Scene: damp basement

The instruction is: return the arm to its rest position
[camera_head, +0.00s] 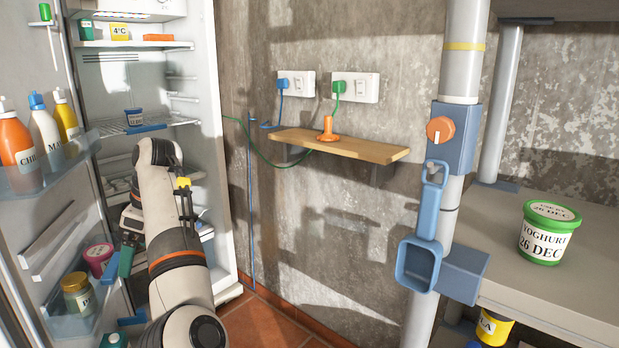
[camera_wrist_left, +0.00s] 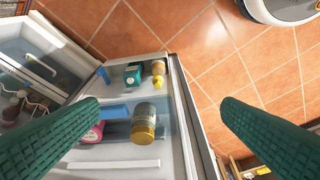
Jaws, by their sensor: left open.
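My left arm (camera_head: 180,265) reaches forward from the bottom of the head view to the open fridge (camera_head: 228,150). My left gripper (camera_head: 119,265) points down beside the lower door racks, partly hidden behind the arm. In the left wrist view its two green ridged fingers (camera_wrist_left: 160,104) are wide apart with nothing between them. Below them are the fridge door's rack, a gold-lidded jar (camera_wrist_left: 144,122) and a pink tub (camera_wrist_left: 94,132). No touch between fingers and jars can be made out. My right gripper is out of view.
The fridge door's upper rack (camera_head: 45,165) holds several sauce bottles close left of my arm. The tiled floor between is clear.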

